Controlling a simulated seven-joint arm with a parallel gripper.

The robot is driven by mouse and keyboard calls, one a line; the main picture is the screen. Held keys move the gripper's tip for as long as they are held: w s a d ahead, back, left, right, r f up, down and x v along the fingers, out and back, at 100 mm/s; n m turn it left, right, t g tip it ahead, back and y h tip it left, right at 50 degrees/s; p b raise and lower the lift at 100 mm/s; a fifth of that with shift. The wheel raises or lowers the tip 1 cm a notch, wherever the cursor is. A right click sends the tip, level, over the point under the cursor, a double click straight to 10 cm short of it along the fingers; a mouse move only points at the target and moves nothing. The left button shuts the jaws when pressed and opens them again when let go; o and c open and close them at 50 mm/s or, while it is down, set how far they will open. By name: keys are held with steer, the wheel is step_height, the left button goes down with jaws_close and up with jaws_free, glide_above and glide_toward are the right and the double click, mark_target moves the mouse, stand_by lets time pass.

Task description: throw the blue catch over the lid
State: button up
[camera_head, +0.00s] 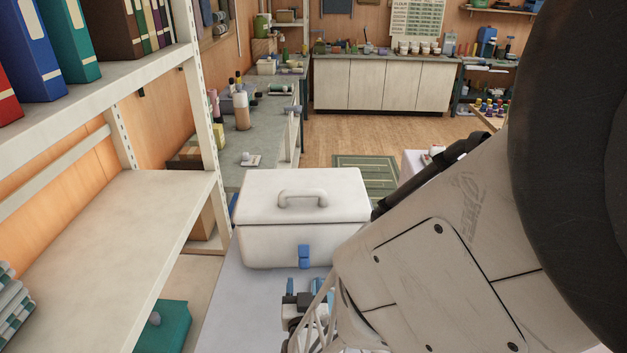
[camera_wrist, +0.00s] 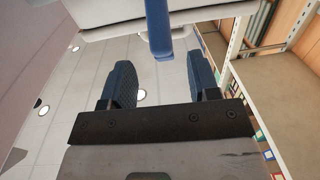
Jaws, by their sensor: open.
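The white crate (camera_head: 290,246) stands on a pale table with its lid (camera_head: 262,200) on, an arched handle (camera_head: 302,197) on top. My gripper (camera_head: 306,286) is just in front of and below the catch, open and empty. Its two blue fingers stand wide apart in the wrist view (camera_wrist: 162,78). I cannot tell whether a finger touches the catch.
A metal shelf (camera_head: 110,210) with binders stands close on the left. A teal box (camera_head: 163,327) sits low beside the table (camera_head: 232,300). My own arm fills the right side and hides the table there. A workbench (camera_head: 262,130) and cabinets (camera_head: 382,84) are farther back.

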mark_target(304, 261)
steer(key=shift+w, duration=0.15)
steer(key=shift+w+a, duration=0.15)
steer(key=shift+w, duration=1.75)
steer(key=shift+w+a, duration=0.15)
steer(key=shift+w, duration=1.7)
jaws_close()
